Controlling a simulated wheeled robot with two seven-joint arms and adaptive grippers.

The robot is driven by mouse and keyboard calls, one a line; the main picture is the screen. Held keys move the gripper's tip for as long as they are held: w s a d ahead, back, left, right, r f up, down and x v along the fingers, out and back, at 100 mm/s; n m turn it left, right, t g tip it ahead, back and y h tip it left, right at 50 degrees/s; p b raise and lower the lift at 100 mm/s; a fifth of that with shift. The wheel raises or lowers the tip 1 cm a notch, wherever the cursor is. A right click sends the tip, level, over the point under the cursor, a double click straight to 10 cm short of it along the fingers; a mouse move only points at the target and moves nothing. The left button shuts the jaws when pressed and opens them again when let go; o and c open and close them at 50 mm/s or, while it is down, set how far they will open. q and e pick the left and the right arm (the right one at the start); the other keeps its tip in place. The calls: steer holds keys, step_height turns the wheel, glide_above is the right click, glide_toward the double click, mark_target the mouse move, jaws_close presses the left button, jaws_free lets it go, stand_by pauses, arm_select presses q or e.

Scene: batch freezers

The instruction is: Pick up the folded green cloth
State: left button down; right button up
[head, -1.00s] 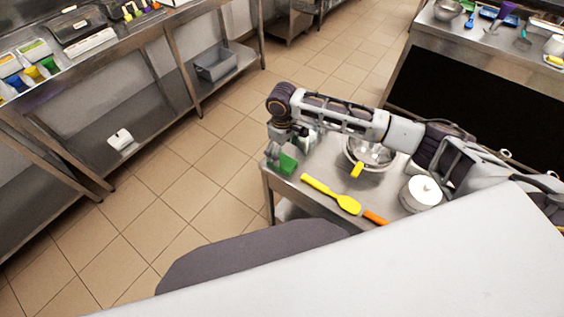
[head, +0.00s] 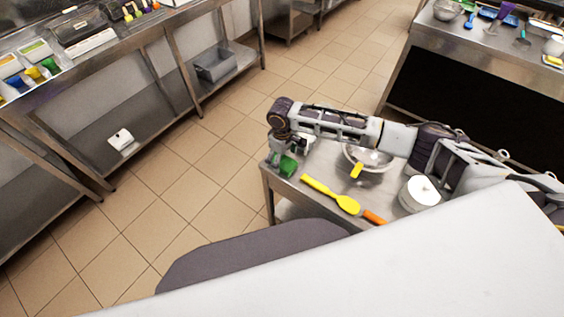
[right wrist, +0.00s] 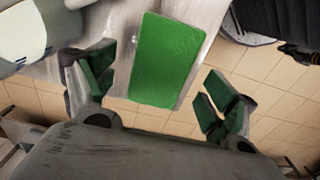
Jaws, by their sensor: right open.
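The folded green cloth (head: 288,166) lies at the left corner of the steel table in the head view. It shows as a flat green rectangle (right wrist: 166,60) in the right wrist view. My right gripper (head: 281,160) is just above the cloth and partly covers it. In the right wrist view the open right gripper (right wrist: 158,100) has its green-padded fingers apart, one toward each side of the cloth. Nothing is between the fingers in a grip. My left gripper is not in view.
The steel table (head: 320,172) also holds a yellow spatula (head: 345,203), a metal bowl (head: 372,160) and a white lidded pot (head: 420,192). The tiled floor (head: 200,190) to the left is clear. A steel shelf unit (head: 150,115) stands beyond it.

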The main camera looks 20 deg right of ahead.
mark_target(282, 161)
steer(key=shift+f, duration=0.65)
steer(key=shift+c, duration=0.3)
steer(key=c, duration=1)
steer(key=shift+r, duration=0.1)
steer(key=shift+c, duration=0.2)
step_height(282, 161, up, 10)
steer(key=shift+b, duration=0.3)
steer(key=o, duration=0.5)
steer(key=shift+c, duration=0.2)
steer(key=c, duration=0.4)
